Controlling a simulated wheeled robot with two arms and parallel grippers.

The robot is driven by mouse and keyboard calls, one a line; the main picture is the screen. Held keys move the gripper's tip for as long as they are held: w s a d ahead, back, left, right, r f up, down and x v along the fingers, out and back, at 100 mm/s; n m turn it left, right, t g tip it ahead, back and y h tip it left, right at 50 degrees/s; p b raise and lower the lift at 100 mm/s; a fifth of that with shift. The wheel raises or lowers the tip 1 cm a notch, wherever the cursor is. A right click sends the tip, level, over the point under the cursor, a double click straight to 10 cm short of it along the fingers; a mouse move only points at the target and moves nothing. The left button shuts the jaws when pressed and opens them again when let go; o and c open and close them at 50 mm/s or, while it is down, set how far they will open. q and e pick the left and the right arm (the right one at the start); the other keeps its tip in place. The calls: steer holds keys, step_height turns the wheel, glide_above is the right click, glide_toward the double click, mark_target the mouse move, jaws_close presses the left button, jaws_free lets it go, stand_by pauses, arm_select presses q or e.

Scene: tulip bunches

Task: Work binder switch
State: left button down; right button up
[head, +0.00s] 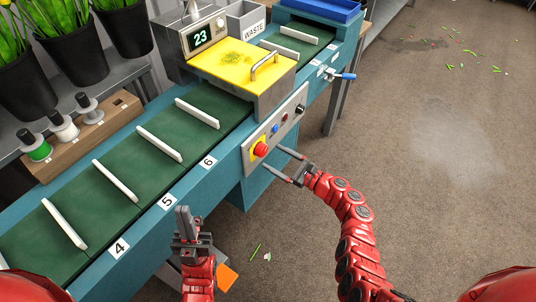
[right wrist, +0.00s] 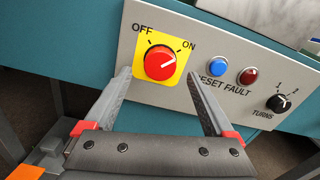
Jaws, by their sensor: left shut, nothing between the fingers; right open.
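The binder switch is a red rotary knob (right wrist: 160,62) on a yellow plate marked OFF and ON; it also shows in the head view (head: 261,149). Its pale pointer mark leans up and right, toward ON. It sits on the grey control panel (head: 247,166) of the binder (head: 237,69). My right gripper (head: 272,162) is open in front of the panel. In the right wrist view its fingers (right wrist: 156,76) reach to either side of the knob's lower part, with gaps; contact is not visible. My left gripper (head: 182,212) is shut and empty beside the conveyor's front edge.
The panel also has a blue RESET button (right wrist: 217,66), a red FAULT light (right wrist: 248,76) and a black TURNS knob (right wrist: 280,102). The green conveyor (head: 115,208) has white dividers. A blue-handled lever (head: 347,76) sticks out right. Open floor lies right.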

mark_target(264, 152)
steer(key=shift+x, duration=1.8)
steer(key=c, duration=1.4)
steer(key=shift+b, duration=0.35)
